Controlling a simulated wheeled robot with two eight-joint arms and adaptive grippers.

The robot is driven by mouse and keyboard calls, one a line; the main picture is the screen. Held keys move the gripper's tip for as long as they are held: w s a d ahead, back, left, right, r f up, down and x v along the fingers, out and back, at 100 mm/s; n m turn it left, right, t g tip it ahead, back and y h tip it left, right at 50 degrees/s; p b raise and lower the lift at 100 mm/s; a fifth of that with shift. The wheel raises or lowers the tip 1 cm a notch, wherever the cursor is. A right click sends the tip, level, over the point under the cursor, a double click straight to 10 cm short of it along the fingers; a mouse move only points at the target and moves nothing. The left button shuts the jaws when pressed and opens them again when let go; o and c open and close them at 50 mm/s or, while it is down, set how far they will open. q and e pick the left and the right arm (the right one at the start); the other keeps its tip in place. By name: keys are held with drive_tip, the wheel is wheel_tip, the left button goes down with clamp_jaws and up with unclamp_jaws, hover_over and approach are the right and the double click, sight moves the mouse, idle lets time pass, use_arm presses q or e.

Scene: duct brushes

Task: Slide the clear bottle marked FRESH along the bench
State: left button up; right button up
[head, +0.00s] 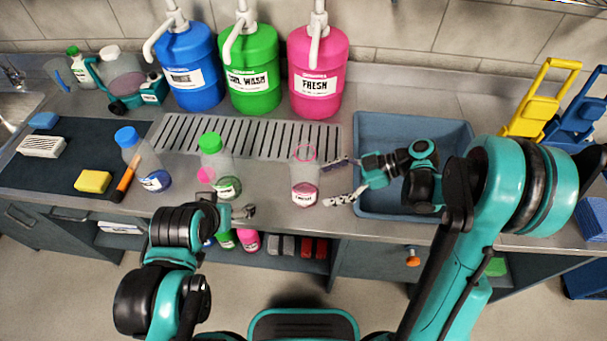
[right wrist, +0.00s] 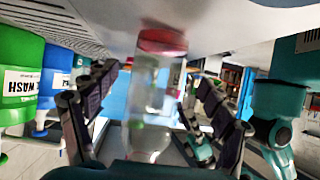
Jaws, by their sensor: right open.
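The clear bottle marked FRESH (head: 304,182) stands upright on the bench in front of the slotted drain grate, with pink liquid low inside and a pink ring at its top. My right gripper (head: 339,180) is open just right of it, fingers pointing at it. In the right wrist view, the bottle (right wrist: 155,100) shows upside down between the two spread fingers (right wrist: 158,110); I cannot tell whether it lies within them or just beyond their tips. My left gripper (head: 238,212) is at the bench's front edge, left of the bottle; its opening is unclear.
A green-capped bottle (head: 216,165) and a blue-capped bottle (head: 141,162) stand to the left. A pink pump jug (head: 316,75) stands behind the grate (head: 250,137). A blue-grey basin (head: 385,124) is to the right.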

sight(309, 190)
drive_tip(key=shift+b+x, duration=1.25)
drive_tip(key=shift+x, duration=1.95)
drive_tip(key=c, duration=0.9)
